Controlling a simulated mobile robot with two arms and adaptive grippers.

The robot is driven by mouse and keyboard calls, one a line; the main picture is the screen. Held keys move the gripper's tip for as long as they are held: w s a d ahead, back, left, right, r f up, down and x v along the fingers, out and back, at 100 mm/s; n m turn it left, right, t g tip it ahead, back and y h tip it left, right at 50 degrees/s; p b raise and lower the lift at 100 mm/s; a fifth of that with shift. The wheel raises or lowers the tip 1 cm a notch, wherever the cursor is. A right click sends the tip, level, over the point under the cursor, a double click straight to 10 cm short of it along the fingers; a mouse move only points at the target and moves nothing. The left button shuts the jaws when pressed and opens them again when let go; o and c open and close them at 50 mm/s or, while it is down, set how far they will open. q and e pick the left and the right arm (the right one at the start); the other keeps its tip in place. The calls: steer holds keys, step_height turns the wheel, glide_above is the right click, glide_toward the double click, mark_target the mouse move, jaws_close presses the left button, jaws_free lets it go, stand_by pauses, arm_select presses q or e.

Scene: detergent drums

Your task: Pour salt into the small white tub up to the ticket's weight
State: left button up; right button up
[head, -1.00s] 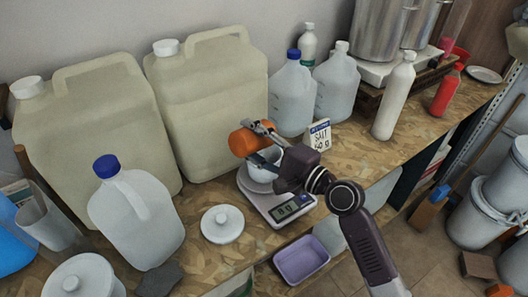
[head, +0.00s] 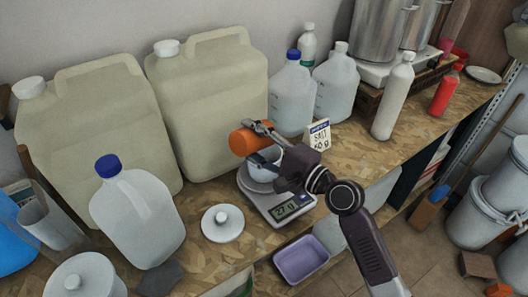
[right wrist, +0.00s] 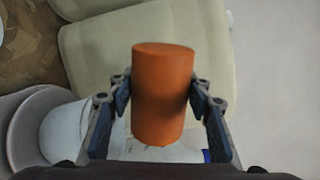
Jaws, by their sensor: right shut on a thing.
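My right gripper (head: 262,140) is shut on an orange cylindrical container (head: 245,141), held tipped on its side above the small white tub (head: 262,172). The right wrist view also shows the container (right wrist: 163,95) between the two fingers. The tub stands on a digital scale (head: 262,203) and is partly hidden by my gripper. The scale's display (head: 291,207) shows lit digits, perhaps 22 g. A ticket (head: 318,135) behind it reads SALT and a weight that looks like 60 g. No salt stream can be made out. My left gripper is out of view.
A round white lid (head: 222,222) lies left of the scale. A purple tray (head: 302,260) is at the front. Large beige canisters (head: 205,110) and a blue-capped jug (head: 137,215) crowd the left. Clear jugs (head: 292,98) stand behind. Bench right of the ticket is partly free.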

steer(key=shift+w, duration=0.35)
